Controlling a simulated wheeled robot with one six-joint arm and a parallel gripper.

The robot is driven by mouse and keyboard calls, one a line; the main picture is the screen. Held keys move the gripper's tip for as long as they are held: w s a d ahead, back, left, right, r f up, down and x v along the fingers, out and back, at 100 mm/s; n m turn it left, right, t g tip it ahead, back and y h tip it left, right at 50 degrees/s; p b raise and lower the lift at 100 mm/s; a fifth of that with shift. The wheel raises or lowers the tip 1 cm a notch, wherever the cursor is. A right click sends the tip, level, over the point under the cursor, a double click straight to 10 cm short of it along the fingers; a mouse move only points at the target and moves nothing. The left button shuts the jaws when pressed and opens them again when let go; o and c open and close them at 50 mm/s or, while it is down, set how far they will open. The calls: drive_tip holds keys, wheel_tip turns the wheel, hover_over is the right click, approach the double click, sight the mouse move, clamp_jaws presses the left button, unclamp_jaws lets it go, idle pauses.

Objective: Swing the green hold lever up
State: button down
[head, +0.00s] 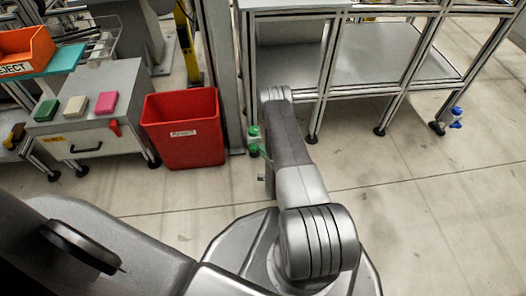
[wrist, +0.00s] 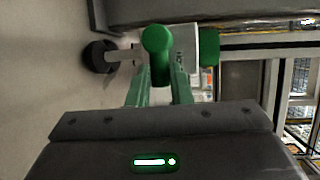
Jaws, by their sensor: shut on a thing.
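The green hold lever shows in the wrist view as a round green knob (wrist: 157,40) on a green stem running down between the fingers. My gripper (wrist: 160,80) is shut on the lever, with one finger on each side of it. A green block (wrist: 208,52) sits to the right of the knob, beside a pale plate with lettering that is partly covered by the knob. In the head view the green lever parts (head: 253,134) show low on the frame post, just left of my arm. My gripper is mostly hidden behind my arm there.
A red bin (head: 183,128) stands left of the post. A grey cabinet (head: 92,115) with green, cream and pink blocks is farther left. An aluminium rack (head: 385,60) stands on the right, with a blue-topped fixture (head: 456,115) by one foot. The floor in front is clear.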

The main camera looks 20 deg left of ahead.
drive_tip(key=shift+r, duration=0.1)
drive_tip(key=n, duration=0.1)
drive_tip(key=r+n+h+p, duration=0.1)
drive_tip(key=n+h, duration=0.1)
drive_tip(key=shift+s+a+r+n, duration=0.15)
drive_tip(key=shift+a+r+n, duration=0.15)
drive_tip(key=n+h, duration=0.1)
drive_tip(key=r+n, duration=0.1)
drive_tip(key=a+n+h, duration=0.1)
drive_tip(key=shift+s+a+r+n+t+h, duration=0.1)
drive_tip(key=shift+s+r+n+t+h, duration=0.05)
drive_tip(key=shift+s+n+t+h, duration=0.2)
drive_tip(key=n+h, duration=0.1)
drive_tip(key=a+n+t+h+b, duration=0.1)
drive_tip(key=n, duration=0.1)
drive_tip(key=shift+s+a+r, duration=0.15)
drive_tip(key=shift+s+r, duration=0.15)
drive_tip(key=shift+s, duration=0.1)
drive_tip(key=shift+s+a+n+t+h, duration=0.3)
drive_tip(key=shift+a+n+t+h, duration=0.25)
drive_tip(key=shift+n, duration=0.5)
drive_tip(key=c, duration=1.3)
unclamp_jaws()
